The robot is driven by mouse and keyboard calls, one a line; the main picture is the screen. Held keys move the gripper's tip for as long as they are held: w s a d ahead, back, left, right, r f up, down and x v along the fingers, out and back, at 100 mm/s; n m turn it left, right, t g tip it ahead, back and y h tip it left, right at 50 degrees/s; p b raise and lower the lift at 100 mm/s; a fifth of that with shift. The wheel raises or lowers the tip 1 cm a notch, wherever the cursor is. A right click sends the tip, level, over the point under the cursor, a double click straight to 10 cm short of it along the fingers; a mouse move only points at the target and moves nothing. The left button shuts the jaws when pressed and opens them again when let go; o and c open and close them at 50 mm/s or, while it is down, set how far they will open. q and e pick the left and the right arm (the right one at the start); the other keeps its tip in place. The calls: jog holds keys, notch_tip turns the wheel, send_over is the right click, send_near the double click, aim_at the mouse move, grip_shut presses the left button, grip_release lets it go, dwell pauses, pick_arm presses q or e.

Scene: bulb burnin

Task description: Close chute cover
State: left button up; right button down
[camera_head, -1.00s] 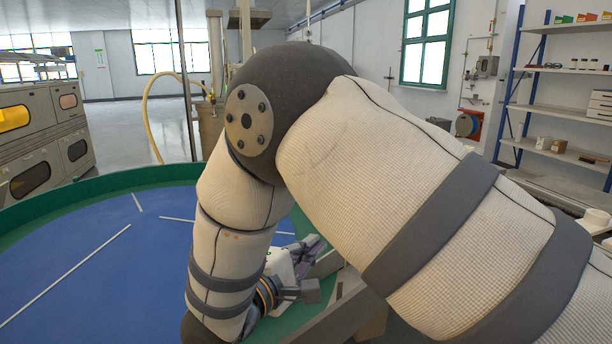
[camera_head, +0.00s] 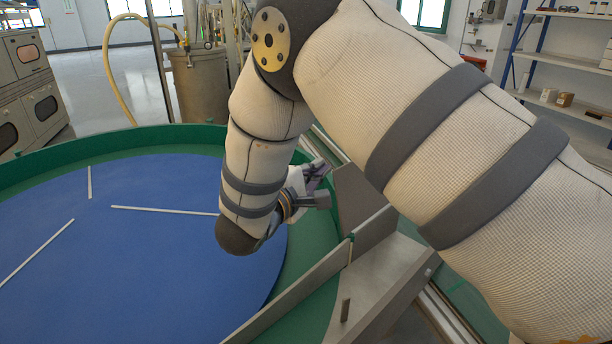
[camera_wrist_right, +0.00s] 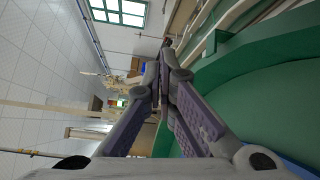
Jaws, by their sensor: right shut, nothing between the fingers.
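The chute (camera_head: 385,270) is a grey metal channel with straight side walls at the green rim of the round blue table, front right in the head view. A grey panel (camera_head: 355,195) stands at its far end; I cannot tell whether this is the chute cover. My right gripper (camera_head: 320,185) is beside that panel, above the green rim, partly hidden by my forearm. In the right wrist view its purple-grey fingers (camera_wrist_right: 164,75) are closed together and hold nothing. I cannot tell whether they touch the panel. My left gripper is in neither view.
The blue turntable (camera_head: 120,250) has a raised green wall (camera_head: 60,168) and thin white strips (camera_head: 160,210) on it. A metal drum (camera_head: 200,85) stands behind. A shelf rack (camera_head: 560,60) is at the back right. My right arm covers much of the middle.

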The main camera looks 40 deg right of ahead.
aim_at(363, 185)
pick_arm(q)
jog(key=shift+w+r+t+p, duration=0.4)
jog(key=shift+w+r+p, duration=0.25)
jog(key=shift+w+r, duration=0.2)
pick_arm(e)
jog(key=s+d, duration=0.2)
jog(key=d, duration=0.1)
jog(key=shift+s+r, duration=0.35)
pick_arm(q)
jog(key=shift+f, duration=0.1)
pick_arm(e)
jog(key=shift+d, duration=0.1)
